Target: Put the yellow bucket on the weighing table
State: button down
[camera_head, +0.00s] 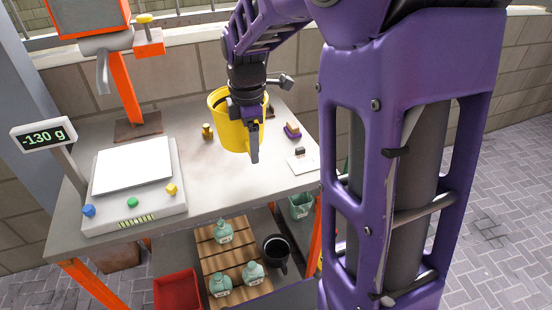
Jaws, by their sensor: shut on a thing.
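The weighing scale (134,172) sits on the left part of the table, with a white plate on top that is empty. Its display (43,135) reads -130 g.
Small yellow (207,131) and purple (292,131) items and a white card (302,161) lie on the table. An orange post stands behind the scale. Below are a wooden pallet (238,248) with several green bottles, a black mug (276,252) and a red bin (178,290).

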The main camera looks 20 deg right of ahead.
jog(key=d, duration=0.1)
jog(key=b, duration=0.2)
send_over(258, 186)
notch_tip(258, 186, down, 10)
jog(key=shift+s+r, duration=0.1)
jog(key=shift+s, duration=0.05)
grip_release()
jog(key=shift+f, duration=0.25)
notch_tip(258, 186, up, 12)
jog(key=s+p, duration=0.1)
jog(key=p, duration=0.1)
jog(key=shift+a+r, duration=0.15)
jog(key=shift+r, duration=0.05)
dwell(0.4)
